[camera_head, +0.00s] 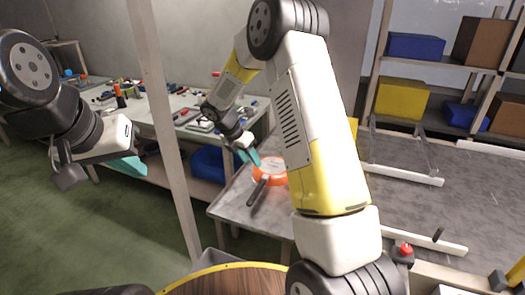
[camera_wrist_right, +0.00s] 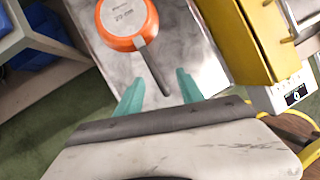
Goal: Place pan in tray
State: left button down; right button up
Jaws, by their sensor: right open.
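An orange pan (camera_head: 270,171) with a dark handle lies on a grey metal table (camera_head: 228,205). It also shows in the right wrist view (camera_wrist_right: 126,18), with a pale round face bearing printed marks turned up. My right gripper (camera_head: 248,157) is above the table by the pan. In the right wrist view its teal fingers (camera_wrist_right: 160,91) are apart, with the handle's end seen between them and nothing gripped. My left gripper (camera_head: 128,166) is away to the left, its teal fingers seen edge-on, so its opening is unclear. I cannot make out a tray for certain.
A workbench with tools (camera_head: 185,125) stands behind. Shelves with blue, yellow and brown boxes (camera_head: 402,98) are at the back right. A grey surface with white rails (camera_head: 405,174) lies to the right. A yellow machine (camera_wrist_right: 252,40) stands beside the table in the wrist view.

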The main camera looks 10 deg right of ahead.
jog(key=s+d+r+m+t+y, duration=0.1)
jog(key=s+d+r+m+y, duration=0.25)
jog(key=s+r+m, duration=1.1)
jog(key=s+r+m+t+y, duration=0.1)
jog(key=s+r+m, duration=0.2)
jog(key=s+m, duration=0.2)
jog(key=s+r+m+t+y, duration=0.2)
jog(key=s+r+m, duration=0.2)
jog(key=s, duration=0.7)
jog(key=shift+s+a+r+m, duration=0.15)
jog(key=shift+a+r+m, duration=0.15)
jog(key=shift+m, duration=0.75)
